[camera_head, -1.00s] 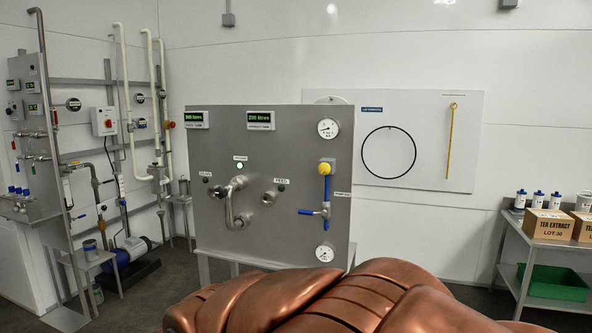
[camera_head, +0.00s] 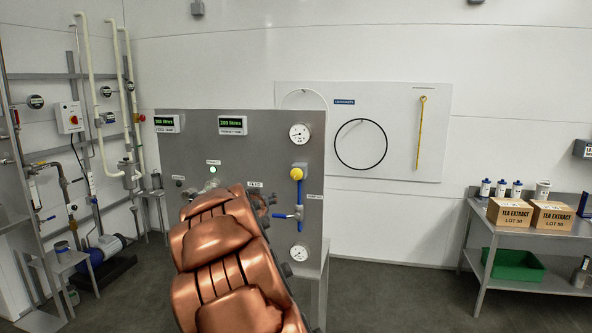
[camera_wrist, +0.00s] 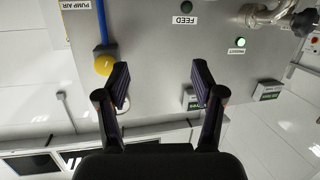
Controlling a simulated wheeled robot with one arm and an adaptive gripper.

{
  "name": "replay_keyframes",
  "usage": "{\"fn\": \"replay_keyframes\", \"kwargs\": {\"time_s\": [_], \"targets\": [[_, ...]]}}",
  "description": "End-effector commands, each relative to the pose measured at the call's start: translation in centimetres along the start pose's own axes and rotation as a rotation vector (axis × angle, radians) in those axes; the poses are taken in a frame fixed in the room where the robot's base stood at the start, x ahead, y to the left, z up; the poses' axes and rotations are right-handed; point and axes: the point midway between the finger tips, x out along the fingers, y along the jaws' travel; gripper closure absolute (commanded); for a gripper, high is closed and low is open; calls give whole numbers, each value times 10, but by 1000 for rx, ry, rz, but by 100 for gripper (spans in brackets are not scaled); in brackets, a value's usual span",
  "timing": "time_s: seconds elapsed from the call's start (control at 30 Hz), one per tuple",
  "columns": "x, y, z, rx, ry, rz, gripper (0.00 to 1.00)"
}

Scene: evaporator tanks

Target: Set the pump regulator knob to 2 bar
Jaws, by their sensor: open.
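The yellow regulator knob (camera_head: 298,173) is on the right side of the grey panel (camera_head: 235,130), above a blue pipe. A round gauge (camera_head: 299,133) is above it; its reading is too small to tell. In the wrist view, which is upside down, the yellow knob (camera_wrist: 104,65) is just left of the left finger, outside the jaws. My gripper (camera_wrist: 161,83) is open and empty, facing the panel. Whether it is touching anything cannot be told. In the head view my copper arm covers the lower middle of the panel.
A blue-handled valve (camera_head: 285,216) and a lower gauge (camera_head: 298,253) are below the knob. The FEED label (camera_wrist: 185,20) and a lit green lamp (camera_wrist: 240,42) are on the panel. A table (camera_head: 466,246) with boxes stands right. Floor between is clear.

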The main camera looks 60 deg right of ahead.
Motion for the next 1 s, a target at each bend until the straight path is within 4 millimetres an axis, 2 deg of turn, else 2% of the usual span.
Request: {"fn": "replay_keyframes", "kwargs": {"time_s": [0.03, 0.1, 0.2, 0.3, 0.57, 1.0], "targets": [[14, 23, -11, 6, 39, 53, 32], [27, 47, -22, 9, 92, 114, 32], [37, 72, -35, 12, 150, 177, 32], [42, 86, -39, 13, 175, 209, 32], [56, 94, -43, 14, 183, 222, 32], [99, 103, -53, 15, 185, 220, 32]]}}
